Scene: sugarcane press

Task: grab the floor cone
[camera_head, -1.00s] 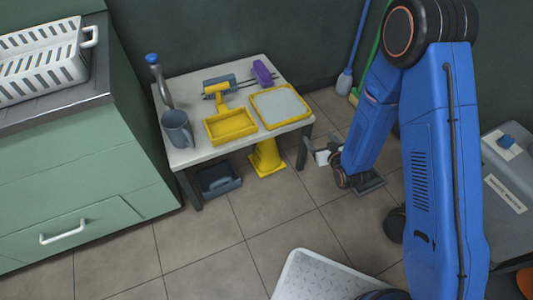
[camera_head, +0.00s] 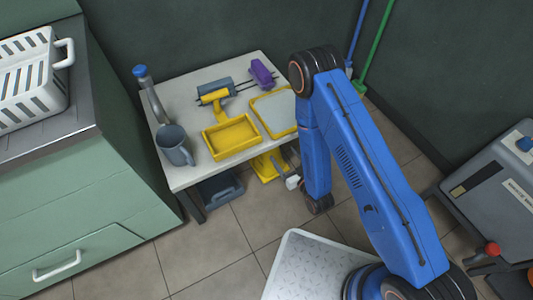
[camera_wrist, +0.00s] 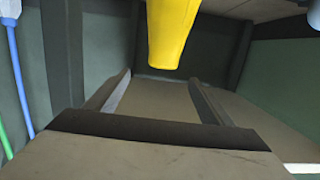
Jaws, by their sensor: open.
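The yellow floor cone (camera_head: 266,168) stands on the floor under the table, partly hidden by the tabletop in the head view. In the wrist view, which is upside down, the cone (camera_wrist: 172,30) hangs from the top edge with its narrow end pointing down the picture. My gripper (camera_wrist: 160,78) is open and empty. The cone's narrow end lies ahead of its fingers, between their lines and apart from both. In the head view my gripper (camera_head: 292,182) is low beside the table's right side, close to the cone and largely hidden by my arm.
The low table (camera_head: 180,92) holds a grey mug (camera_head: 174,146), a yellow tray (camera_head: 231,137) and other items. A dark bin (camera_head: 220,188) stands beneath it, left of the cone. A green cabinet (camera_head: 80,220) is at left and a grey machine (camera_head: 495,190) at right.

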